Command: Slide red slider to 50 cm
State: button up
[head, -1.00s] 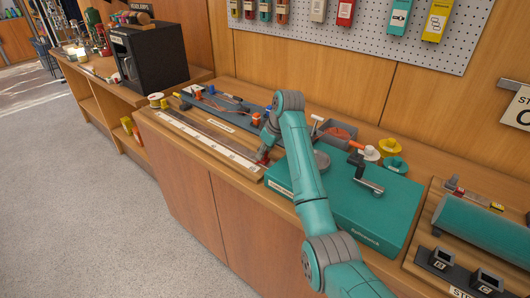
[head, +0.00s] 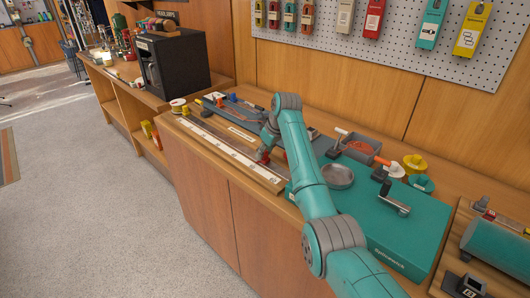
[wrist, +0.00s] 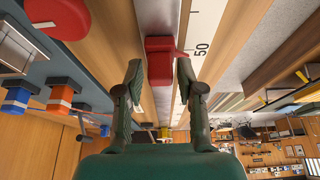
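The red slider (wrist: 159,62) sits on a metal rail in the wrist view. Its pointer reaches over the white scale (wrist: 204,28), close beside the printed 50. My gripper (wrist: 160,74) is open, with one finger on each side of the slider. Gaps show between the fingers and the red block. In the head view my gripper (head: 266,152) is low over the right part of the long scale board (head: 215,146). A bit of red shows at its fingers there, mostly hidden by the arm.
A teal case (head: 375,225) with a metal dish (head: 337,176) stands right of the board. A blue rack with orange and blue pieces (wrist: 60,98) lies alongside the rail. A grey tray (head: 358,146) is behind. Carpet is clear in front of the counter.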

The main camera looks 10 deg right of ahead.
dwell(0.3)
jog(key=v, duration=1.2)
